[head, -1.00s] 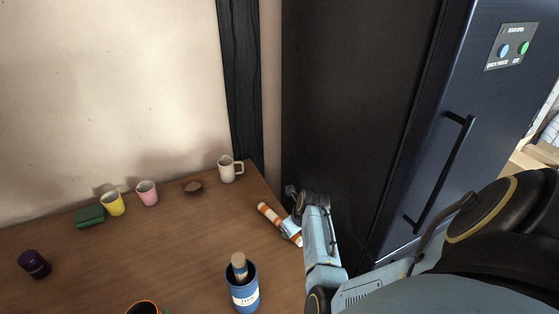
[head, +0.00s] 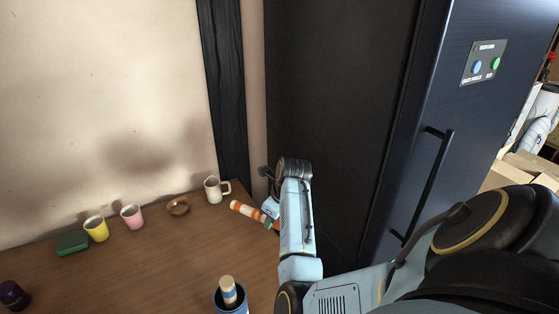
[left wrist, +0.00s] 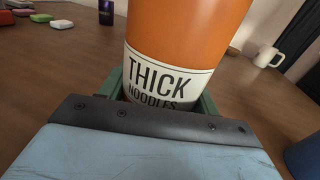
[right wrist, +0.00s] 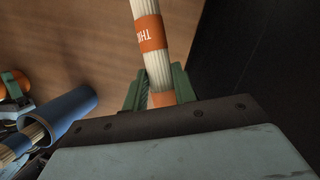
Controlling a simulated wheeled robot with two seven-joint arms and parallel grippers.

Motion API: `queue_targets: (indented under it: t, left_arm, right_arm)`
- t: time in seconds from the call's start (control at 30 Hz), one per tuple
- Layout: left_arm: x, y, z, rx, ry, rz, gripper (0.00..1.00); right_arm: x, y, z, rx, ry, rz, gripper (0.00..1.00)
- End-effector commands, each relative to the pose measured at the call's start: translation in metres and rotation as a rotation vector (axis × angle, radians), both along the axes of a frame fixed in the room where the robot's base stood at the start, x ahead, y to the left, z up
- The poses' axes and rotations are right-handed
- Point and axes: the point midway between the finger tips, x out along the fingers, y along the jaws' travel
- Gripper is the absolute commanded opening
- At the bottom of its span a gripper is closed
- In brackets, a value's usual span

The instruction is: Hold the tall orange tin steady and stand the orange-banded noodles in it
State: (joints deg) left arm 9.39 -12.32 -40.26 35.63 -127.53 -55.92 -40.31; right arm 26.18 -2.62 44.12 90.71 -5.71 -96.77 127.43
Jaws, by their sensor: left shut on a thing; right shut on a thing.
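The tall orange tin (left wrist: 185,35), labelled "THICK NOODLES", stands in the left wrist view between the green fingers of my left gripper (left wrist: 160,95), which is shut on it. The tin and left gripper are out of the head view. The orange-banded noodles (head: 247,210) are a pale bundle held by my right gripper (head: 270,221), beside the dark cabinet. In the right wrist view the bundle (right wrist: 148,35) runs up from between the green fingers of my right gripper (right wrist: 158,92), its lower end partly hidden. The bundle is apart from the tin.
A blue tin (head: 232,306) with blue-banded noodles (head: 228,288) stands at the front. A white mug (head: 213,190), brown dish (head: 178,206), pink cup (head: 132,217), yellow cup (head: 96,228), green box (head: 72,243) and purple jar (head: 12,294) line the back and left. The middle table is clear.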

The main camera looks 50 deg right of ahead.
Motion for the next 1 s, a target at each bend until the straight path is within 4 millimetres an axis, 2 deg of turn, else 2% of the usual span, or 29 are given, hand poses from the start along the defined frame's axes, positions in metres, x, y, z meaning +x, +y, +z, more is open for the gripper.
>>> queue_targets:
  t: [0.03, 0.1, 0.2, 0.37, 0.67, 1.0]
  left_arm:
    - [0.0, 0.0, 0.0, 0.0, 0.0, 0.0, 0.39]
    - [0.0, 0.0, 0.0, 0.0, 0.0, 0.0, 0.39]
    - [0.0, 0.0, 0.0, 0.0, 0.0, 0.0, 0.39]
    - [0.0, 0.0, 0.0, 0.0, 0.0, 0.0, 0.39]
    - [0.0, 0.0, 0.0, 0.0, 0.0, 0.0, 0.39]
    - [0.0, 0.0, 0.0, 0.0, 0.0, 0.0, 0.39]
  right_arm:
    - [0.011, 0.002, 0.015, -0.01, 0.024, 0.083, 0.0]
    - [0.023, 0.01, 0.032, -0.026, 0.077, 0.22, 0.0]
    - [0.036, 0.024, 0.05, -0.053, 0.141, 0.394, 0.0]
    - [0.046, 0.039, 0.066, -0.086, 0.192, 0.546, 0.0]
    - [0.067, 0.08, 0.104, -0.247, 0.325, 0.976, 0.0]
    - [0.079, 0.147, 0.147, -0.638, 0.428, 1.579, 0.0]
